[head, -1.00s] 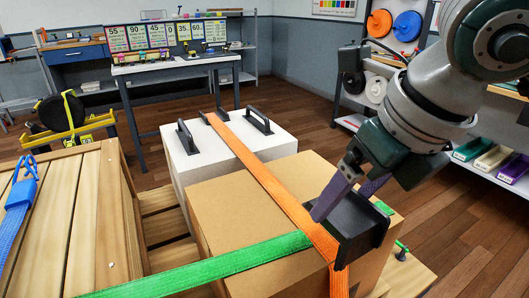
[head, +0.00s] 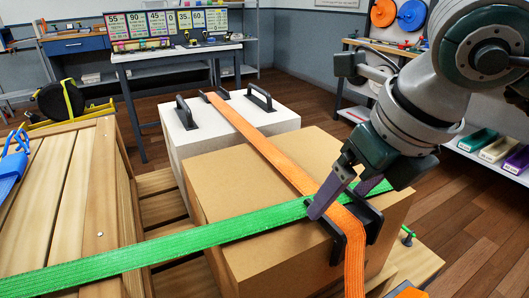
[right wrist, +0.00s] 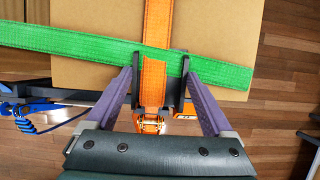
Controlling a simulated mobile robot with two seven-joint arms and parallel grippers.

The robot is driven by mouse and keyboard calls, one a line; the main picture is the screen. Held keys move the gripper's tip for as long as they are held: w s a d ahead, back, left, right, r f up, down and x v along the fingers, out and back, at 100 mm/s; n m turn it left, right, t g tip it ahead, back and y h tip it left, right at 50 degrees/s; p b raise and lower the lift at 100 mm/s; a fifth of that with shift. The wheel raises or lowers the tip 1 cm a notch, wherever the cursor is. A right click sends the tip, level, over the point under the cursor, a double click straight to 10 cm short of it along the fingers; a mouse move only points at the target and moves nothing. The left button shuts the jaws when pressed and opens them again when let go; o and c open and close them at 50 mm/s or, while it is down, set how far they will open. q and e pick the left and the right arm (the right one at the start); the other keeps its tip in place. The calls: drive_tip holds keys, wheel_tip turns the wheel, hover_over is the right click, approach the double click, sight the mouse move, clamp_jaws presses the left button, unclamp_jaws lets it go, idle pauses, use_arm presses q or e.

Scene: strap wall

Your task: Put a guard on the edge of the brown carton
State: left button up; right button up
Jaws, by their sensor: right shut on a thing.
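The brown carton (head: 240,175) stands in the middle of the head view, and its top shows in the right wrist view (right wrist: 95,20). An orange strap (head: 255,145) runs along its top and down over the near right edge. A green strap (head: 180,240) crosses it there. My right gripper (head: 345,195) is shut on a black guard (head: 374,220) at this edge, one purple finger on each side. The orange strap passes between the guard's two dark sides. Whether the guard touches the carton is hidden. My left gripper is not in view.
A white box (head: 220,125) with black handles stands behind the carton. A wooden crate (head: 60,200) is at the left. A table with number cards (head: 165,55) stands at the back. A shelf (head: 485,140) with coloured items is at the right, with open floor before it.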

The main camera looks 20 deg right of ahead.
drive_tip(key=o, duration=1.1)
drive_tip(key=shift+s+r, duration=0.1)
